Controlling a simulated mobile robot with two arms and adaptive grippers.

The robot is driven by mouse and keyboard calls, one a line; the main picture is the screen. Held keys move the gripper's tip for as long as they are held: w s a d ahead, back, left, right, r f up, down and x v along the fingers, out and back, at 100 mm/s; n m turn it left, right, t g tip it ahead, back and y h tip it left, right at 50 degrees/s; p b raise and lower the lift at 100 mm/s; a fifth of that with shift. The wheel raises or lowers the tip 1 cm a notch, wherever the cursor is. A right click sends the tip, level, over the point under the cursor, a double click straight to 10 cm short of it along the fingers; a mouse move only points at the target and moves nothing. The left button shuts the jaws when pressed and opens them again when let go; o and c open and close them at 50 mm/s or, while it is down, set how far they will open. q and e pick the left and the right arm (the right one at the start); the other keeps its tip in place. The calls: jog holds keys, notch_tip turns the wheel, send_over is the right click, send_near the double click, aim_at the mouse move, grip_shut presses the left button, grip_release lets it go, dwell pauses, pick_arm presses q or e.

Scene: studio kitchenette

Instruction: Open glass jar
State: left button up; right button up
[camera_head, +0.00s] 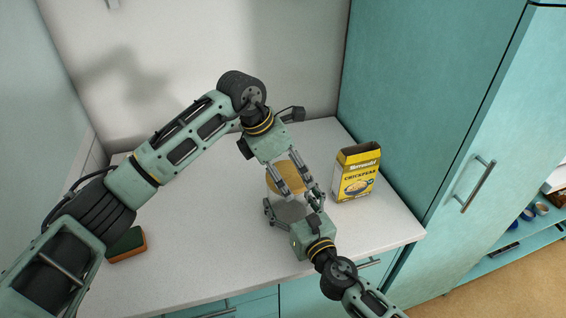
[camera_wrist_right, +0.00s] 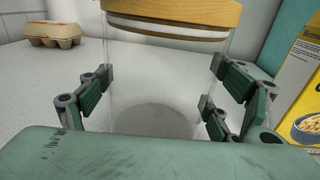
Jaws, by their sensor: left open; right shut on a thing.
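The clear glass jar (camera_wrist_right: 155,90) stands upright on the white counter. Its round wooden lid (camera_wrist_right: 175,14), with a pale seal underneath, is at the jar's top; I cannot tell how firmly it sits. The lid also shows in the head view (camera_head: 278,180), partly hidden by my left gripper. My right gripper (camera_head: 290,208) is shut around the jar's glass body, with finger pads on both sides in the right wrist view. My left gripper (camera_head: 296,189) is open, pointing down at the lid from above; whether its fingertips touch the lid is unclear.
A yellow chickpeas box (camera_head: 356,175) stands close to the right of the jar. A green and orange sponge (camera_head: 128,245) lies at the left of the counter (camera_head: 200,240). An egg carton (camera_wrist_right: 57,31) sits behind the jar. A tall teal cabinet (camera_head: 430,90) bounds the right side.

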aim_at(287, 174)
jog(key=shift+r, duration=0.1)
pick_arm(q)
jog(key=c, duration=1.2)
jog(key=shift+r, duration=0.1)
jog(key=shift+r, duration=1)
jog(key=shift+r, duration=0.15)
jog(key=shift+c, duration=0.3)
jog(key=shift+r, duration=1.9)
pick_arm(e)
jog(key=o, duration=1.6)
jog(key=shift+o, duration=0.2)
